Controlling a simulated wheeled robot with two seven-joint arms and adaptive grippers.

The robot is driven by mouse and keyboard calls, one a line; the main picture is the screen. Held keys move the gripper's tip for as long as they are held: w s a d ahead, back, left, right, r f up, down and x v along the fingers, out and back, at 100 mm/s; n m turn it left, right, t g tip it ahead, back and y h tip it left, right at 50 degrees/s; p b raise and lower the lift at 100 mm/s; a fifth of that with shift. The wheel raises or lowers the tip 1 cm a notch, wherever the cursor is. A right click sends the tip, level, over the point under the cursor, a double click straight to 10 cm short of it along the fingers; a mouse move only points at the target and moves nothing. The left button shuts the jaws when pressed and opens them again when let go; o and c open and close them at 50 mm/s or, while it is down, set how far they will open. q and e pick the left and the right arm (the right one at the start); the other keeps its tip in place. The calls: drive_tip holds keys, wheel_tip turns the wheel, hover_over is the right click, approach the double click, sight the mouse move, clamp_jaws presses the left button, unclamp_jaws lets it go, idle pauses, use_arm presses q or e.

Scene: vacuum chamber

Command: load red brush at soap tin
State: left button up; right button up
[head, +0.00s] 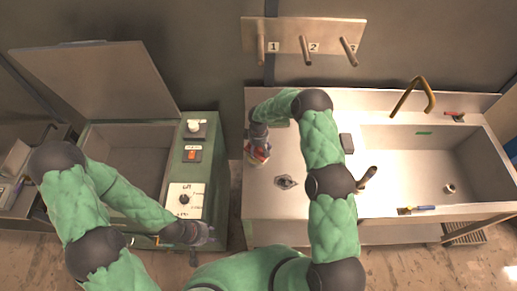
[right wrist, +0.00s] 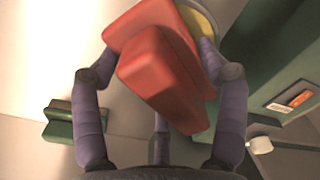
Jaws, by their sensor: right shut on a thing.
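The red brush (right wrist: 160,70) fills the middle of the right wrist view, between the fingers of my right gripper (right wrist: 157,85). My right gripper is shut on it. A yellow round rim (right wrist: 203,22), seemingly the soap tin, shows behind the brush, mostly hidden. I cannot tell whether brush and tin touch. In the head view my right gripper (head: 257,142) is at the left end of the sink counter, with the red brush (head: 260,150) small beneath it. My left gripper (head: 203,236) is low by the front of the green cabinet; its fingers are too unclear to judge.
The sink counter (head: 260,205) has a drain fitting (head: 286,182) and a dark block (head: 346,143). A green block (right wrist: 72,122) lies near my right gripper. The sink basin (head: 400,165) is at right. The green cabinet (head: 212,150) with an open lid (head: 95,78) stands left, beyond a gap.

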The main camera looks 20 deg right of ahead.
drive_tip(key=shift+r+p, duration=0.3)
drive_tip(key=shift+r, duration=0.45)
drive_tip(key=shift+r+p, duration=0.85)
drive_tip(key=shift+r, duration=1.9)
